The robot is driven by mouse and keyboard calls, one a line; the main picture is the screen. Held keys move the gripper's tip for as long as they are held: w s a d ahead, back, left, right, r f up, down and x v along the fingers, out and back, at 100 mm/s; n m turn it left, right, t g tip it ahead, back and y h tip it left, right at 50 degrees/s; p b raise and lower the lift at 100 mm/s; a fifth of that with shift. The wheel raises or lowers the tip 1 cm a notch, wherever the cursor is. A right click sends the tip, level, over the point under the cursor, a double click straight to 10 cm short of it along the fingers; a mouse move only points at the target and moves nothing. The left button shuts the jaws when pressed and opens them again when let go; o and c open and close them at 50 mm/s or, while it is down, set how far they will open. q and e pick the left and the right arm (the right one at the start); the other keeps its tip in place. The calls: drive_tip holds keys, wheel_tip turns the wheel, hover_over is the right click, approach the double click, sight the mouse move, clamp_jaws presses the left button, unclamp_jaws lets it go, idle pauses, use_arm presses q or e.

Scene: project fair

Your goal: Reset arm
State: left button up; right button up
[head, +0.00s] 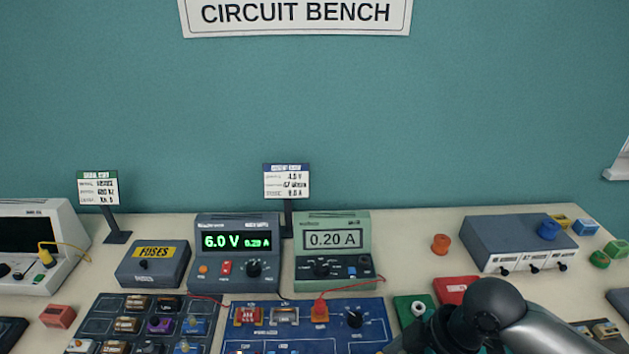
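My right arm comes in from the lower right of the head view. Its dark rounded wrist hides part of the bench's front right. The fingertips of my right gripper cannot be made out at the bottom edge. My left arm and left gripper are not in view. A power supply (237,273) reads 6.0 V and 0.20 A. A green meter (333,274) next to it reads 0.20 A. A blue circuit board (270,335) lies in front of them, with a red wire running to it.
The pale bench (415,240) also holds a fuses box (153,264), a dark component tray (107,304), a grey-blue box (510,247) and an orange spool (440,244). A red block (455,289) and a green block (403,308) sit close to my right arm. Two sign cards stand at the back.

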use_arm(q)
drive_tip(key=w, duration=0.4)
use_arm(e)
drive_tip(key=s+a+f+m+t, duration=0.2)
drive_tip(key=s+a+m, duration=0.1)
drive_tip(key=a+m, duration=0.1)
drive_tip(key=s+d+f+m+h, duration=0.2)
drive_tip(key=s+d+m+h, duration=0.2)
drive_tip(key=s+d+m, duration=0.45)
wheel_tip(320, 180, down, 30)
drive_tip(key=a+g+b, duration=0.1)
drive_tip(key=b, duration=0.7)
use_arm(q)
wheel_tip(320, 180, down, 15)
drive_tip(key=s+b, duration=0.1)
drive_tip(key=b, duration=0.6)
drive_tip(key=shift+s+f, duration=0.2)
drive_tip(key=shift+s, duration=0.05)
use_arm(e)
drive_tip(key=s+d+f, duration=0.1)
drive_tip(key=s+f, duration=0.7)
drive_tip(key=f, duration=0.2)
drive_tip(key=s+d+f+g, duration=0.1)
drive_tip(key=s+f, duration=0.6)
drive_tip(key=f, duration=0.3)
drive_tip(key=shift+s+d+f+m+h, duration=0.25)
drive_tip(key=shift+s+f+m+h, duration=0.05)
drive_tip(key=shift+s+m, duration=0.1)
